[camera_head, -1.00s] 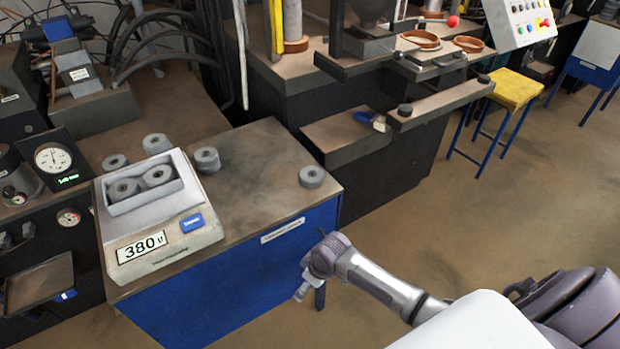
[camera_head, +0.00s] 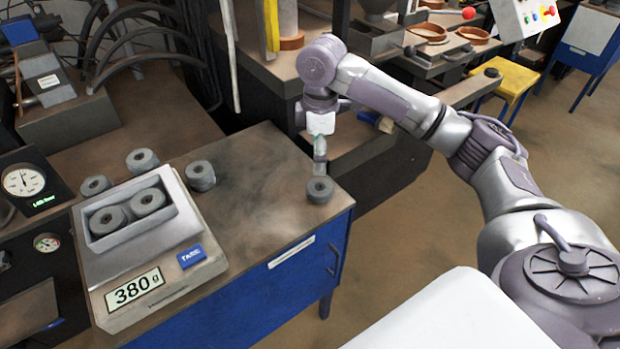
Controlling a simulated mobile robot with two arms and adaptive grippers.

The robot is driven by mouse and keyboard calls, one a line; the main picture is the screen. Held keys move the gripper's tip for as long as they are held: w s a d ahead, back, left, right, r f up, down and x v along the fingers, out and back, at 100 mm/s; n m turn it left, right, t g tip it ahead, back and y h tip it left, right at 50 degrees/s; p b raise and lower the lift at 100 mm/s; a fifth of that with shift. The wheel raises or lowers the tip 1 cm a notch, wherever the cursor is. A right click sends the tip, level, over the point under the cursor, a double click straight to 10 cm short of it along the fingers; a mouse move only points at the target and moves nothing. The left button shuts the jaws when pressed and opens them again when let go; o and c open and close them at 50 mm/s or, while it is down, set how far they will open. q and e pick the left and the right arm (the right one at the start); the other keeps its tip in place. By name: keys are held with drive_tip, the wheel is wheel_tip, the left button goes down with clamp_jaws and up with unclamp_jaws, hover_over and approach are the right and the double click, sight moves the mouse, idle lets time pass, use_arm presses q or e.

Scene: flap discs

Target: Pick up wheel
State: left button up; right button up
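A grey wheel (camera_head: 320,190) lies near the right corner of the blue bench's top. My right gripper (camera_head: 320,160) points down just above this wheel; its fingers are seen edge-on, so I cannot tell whether they are open or touching the wheel. More grey wheels lie on the bench behind the scale: one wheel (camera_head: 200,176), another wheel (camera_head: 142,161) and a third wheel (camera_head: 95,186). Two wheels (camera_head: 148,201) sit in a grey tray (camera_head: 150,228) on the scale. My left gripper is not in view.
The scale (camera_head: 165,268) reads 380 g and fills the bench's left part. The bench top (camera_head: 250,165) is bare between the scale and the right wheel. A machine with hoses stands behind, and a yellow stool (camera_head: 515,78) is at the right.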

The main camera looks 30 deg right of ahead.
drive_tip(key=w+d+r, duration=0.1)
hover_over(321, 186)
wheel_tip(321, 186, down, 7)
drive_tip(key=shift+s+f+p, duration=0.1)
drive_tip(key=shift+p, duration=0.2)
drive_tip(key=shift+f, duration=0.55)
wheel_tip(321, 186, down, 4)
drive_tip(key=shift+f+p, duration=0.15)
drive_tip(key=shift+p, duration=0.45)
drive_tip(key=shift+f, duration=0.2)
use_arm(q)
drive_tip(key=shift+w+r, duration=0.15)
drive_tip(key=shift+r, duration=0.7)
